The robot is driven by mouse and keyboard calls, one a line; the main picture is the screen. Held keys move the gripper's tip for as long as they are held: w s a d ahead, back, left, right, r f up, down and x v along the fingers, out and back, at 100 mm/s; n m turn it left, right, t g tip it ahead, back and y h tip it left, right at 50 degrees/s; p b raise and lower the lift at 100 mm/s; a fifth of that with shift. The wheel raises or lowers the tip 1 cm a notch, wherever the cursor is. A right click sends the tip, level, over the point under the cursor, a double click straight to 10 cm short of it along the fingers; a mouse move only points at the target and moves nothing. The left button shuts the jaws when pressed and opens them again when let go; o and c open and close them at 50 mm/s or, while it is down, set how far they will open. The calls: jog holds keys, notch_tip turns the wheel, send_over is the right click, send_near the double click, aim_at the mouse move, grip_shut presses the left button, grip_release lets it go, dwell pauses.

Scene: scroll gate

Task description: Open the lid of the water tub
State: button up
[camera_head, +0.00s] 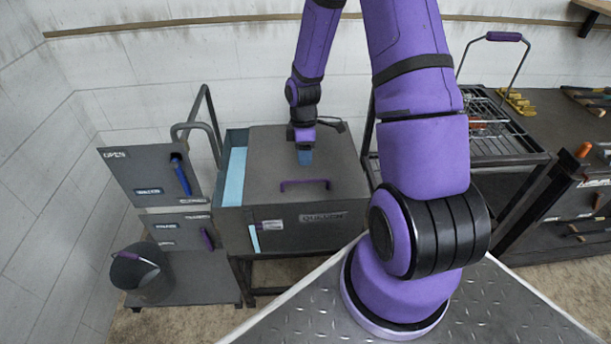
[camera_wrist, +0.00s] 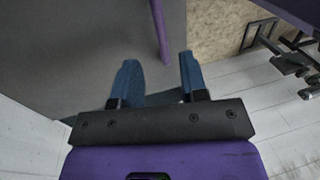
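The water tub (camera_head: 284,236) is a dark grey box with "QUENCH" on its front. Its flat grey lid (camera_head: 260,160) covers most of the top, and a strip of light blue water (camera_head: 235,177) shows along the left side. A purple bar handle (camera_head: 305,184) is on the lid near its front edge. My gripper (camera_head: 305,157) points down over the lid, behind the handle in the head view. In the wrist view my gripper (camera_wrist: 158,65) has its two blue fingers apart with nothing held. The purple handle (camera_wrist: 160,30) shows ahead, roughly in line with the gap; contact is not visible.
A panel marked "OPEN" with a blue lever (camera_head: 181,174) stands left of the tub. A dark bucket (camera_head: 142,273) is below it. A grey pipe frame (camera_head: 205,125) rises behind the tub's left side. A rack with a purple-gripped handle (camera_head: 503,37) stands to the right.

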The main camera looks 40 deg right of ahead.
jog(key=f, duration=0.5)
jog(key=s+a+f, duration=0.1)
jog(key=f, duration=0.1)
jog(key=shift+f, duration=0.15)
grip_shut()
